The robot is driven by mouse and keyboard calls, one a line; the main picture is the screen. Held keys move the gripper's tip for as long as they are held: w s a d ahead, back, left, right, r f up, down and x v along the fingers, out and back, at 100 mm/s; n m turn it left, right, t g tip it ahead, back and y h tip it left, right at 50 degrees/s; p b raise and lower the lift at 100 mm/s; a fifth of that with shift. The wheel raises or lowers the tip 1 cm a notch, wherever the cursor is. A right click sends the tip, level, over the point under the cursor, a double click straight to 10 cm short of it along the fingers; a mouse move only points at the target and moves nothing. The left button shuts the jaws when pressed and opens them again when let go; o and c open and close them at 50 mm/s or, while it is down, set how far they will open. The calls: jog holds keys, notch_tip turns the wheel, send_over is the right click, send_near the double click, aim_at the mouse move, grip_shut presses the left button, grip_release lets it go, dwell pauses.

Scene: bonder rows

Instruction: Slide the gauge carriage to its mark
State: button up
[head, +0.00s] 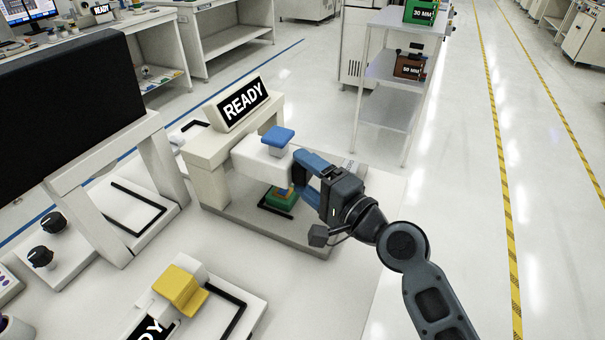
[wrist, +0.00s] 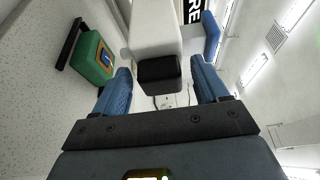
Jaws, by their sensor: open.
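A white block with a blue cap (head: 279,136) projects from a beige stand under a READY sign (head: 243,103); I take this white block (head: 255,160) as the gauge carriage, though no label names it. My gripper (head: 301,170) is at its near right end. In the wrist view my open gripper (wrist: 160,78) has one blue finger on each side of the black end (wrist: 160,75) of the white block (wrist: 153,30). I cannot tell whether the fingers touch it. No mark is clearly visible. A green block (head: 281,198) sits below; it also shows in the wrist view (wrist: 92,58).
A yellow block (head: 180,290) on a white fixture stands at the front. A dark panel (head: 65,115) and knobs (head: 45,255) are at left. A shelf rack (head: 390,70) stands behind at right. The aisle (head: 450,200) on the right is clear.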

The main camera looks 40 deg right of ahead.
jog(key=s, duration=0.2)
jog(key=s+b, duration=0.1)
jog(key=s, duration=0.2)
jog(key=shift+s+a+f+b, duration=0.15)
jog(key=shift+a+f+b, duration=0.05)
jog(key=shift+b, duration=0.1)
jog(key=shift+s+r, duration=0.15)
jog(key=shift+s, duration=0.45)
